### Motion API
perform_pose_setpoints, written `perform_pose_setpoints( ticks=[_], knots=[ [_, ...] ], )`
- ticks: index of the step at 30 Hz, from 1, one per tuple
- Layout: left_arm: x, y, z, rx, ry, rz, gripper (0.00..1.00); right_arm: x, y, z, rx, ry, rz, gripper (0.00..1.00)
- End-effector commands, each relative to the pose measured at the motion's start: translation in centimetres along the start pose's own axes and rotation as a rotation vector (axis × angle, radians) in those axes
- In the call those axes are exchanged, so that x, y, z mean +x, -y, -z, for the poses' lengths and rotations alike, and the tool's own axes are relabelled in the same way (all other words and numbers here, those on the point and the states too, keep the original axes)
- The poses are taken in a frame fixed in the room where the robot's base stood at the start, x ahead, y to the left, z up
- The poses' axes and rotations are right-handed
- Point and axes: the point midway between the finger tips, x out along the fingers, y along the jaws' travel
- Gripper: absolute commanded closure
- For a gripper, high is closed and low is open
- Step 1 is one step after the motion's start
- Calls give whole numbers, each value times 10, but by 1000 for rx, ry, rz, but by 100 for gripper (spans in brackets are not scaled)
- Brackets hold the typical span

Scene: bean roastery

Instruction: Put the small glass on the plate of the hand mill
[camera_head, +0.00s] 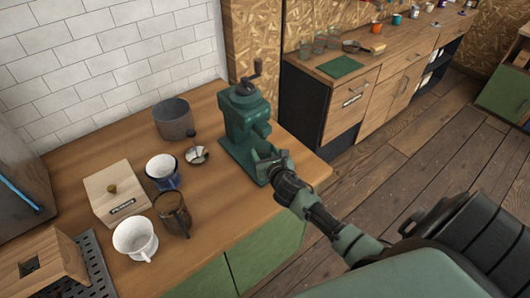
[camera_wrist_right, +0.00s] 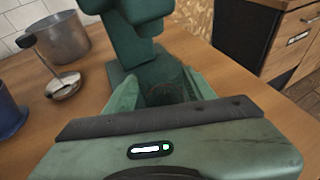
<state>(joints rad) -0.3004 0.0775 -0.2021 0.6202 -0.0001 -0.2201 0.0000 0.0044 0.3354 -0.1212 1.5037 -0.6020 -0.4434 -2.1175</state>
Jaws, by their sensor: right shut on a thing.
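The green hand mill (camera_head: 243,112) stands upright on the wooden counter, near its right end. Its plate (camera_head: 235,153) is the flat green foot under the spout. The mill also fills the upper middle of the right wrist view (camera_wrist_right: 130,45). My right gripper (camera_head: 268,163) is at the front of the mill, low over the plate. In the right wrist view its two green fingers (camera_wrist_right: 163,92) are shut on the small glass (camera_wrist_right: 166,89), which shows only faintly. Whether the glass touches the plate cannot be told. My left gripper is not in view.
On the counter (camera_head: 200,215), left of the mill, are a metal pot (camera_head: 173,118), a metal scoop-like tool (camera_head: 196,155), a blue-and-white cup (camera_head: 162,172), a brown jug (camera_head: 173,214), a white dripper (camera_head: 135,238) and a wooden box (camera_head: 112,190). The counter's right edge is close to the mill.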

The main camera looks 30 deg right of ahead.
Motion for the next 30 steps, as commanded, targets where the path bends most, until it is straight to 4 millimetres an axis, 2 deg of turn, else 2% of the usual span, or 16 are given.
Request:
perform_pose_setpoints(
  ticks=[2,3,5,17,23,30],
  knots=[
    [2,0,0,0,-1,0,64,1,0,2,-1,1,0,91],
    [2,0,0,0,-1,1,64,1,0,2,0,0,0,40],
    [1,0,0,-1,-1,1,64,1,0,2,0,0,0,24],
    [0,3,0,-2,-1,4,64,-2,0,0,-1,-1,0,24],
    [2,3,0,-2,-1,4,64,-29,0,1,-2,-1,-2,24],
    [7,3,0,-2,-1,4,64,-78,0,2,-2,-1,-2,24]
  ],
)
